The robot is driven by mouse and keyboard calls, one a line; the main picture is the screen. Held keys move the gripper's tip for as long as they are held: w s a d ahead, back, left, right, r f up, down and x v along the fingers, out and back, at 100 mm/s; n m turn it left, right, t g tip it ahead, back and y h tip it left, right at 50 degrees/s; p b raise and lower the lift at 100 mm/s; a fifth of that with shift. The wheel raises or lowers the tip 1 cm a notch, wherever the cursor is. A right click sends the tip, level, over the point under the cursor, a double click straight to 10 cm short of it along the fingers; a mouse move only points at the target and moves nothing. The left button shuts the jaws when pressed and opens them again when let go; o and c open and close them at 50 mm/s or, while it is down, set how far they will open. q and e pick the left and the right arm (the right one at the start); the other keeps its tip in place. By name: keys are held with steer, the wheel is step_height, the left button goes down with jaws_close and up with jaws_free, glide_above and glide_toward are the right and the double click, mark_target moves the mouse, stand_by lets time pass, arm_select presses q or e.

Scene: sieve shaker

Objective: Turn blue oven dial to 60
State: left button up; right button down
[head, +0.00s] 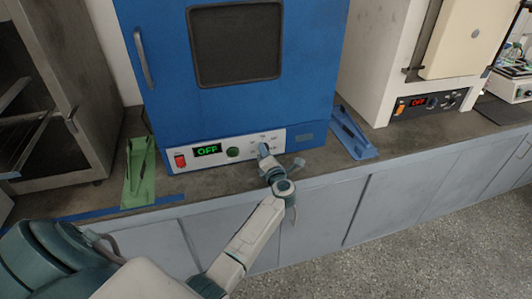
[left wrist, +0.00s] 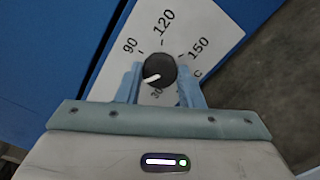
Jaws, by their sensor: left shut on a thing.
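The blue oven (head: 165,75) stands on the counter with its door closed. Its white control panel (head: 215,161) has a green display reading OFF. The dark round dial (left wrist: 158,70) shows in the left wrist view, with 90, 120 and 150 printed around it and a partly covered 30 below. Its white pointer mark is toward the lower left. My left gripper (head: 265,151) is at the panel, shut on the dial with one finger on each side (left wrist: 157,84). The 60 mark cannot be seen; the left finger covers that side. My right gripper is out of view.
A green tray (head: 139,178) and a blue tray (head: 352,135) with tools lie on either side of the oven. A beige appliance (head: 379,70) stands at the right, a metal cabinet (head: 85,110) at the left.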

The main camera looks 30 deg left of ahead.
arm_select(q)
steer(key=o, duration=1)
steer(key=shift+c, duration=0.2)
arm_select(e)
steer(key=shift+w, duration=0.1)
arm_select(q)
steer(key=b+v, duration=0.2)
steer(key=v, duration=0.9)
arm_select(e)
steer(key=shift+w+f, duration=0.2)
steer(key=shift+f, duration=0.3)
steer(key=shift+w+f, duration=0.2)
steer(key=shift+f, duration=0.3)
arm_select(q)
steer(key=shift+a, duration=0.1)
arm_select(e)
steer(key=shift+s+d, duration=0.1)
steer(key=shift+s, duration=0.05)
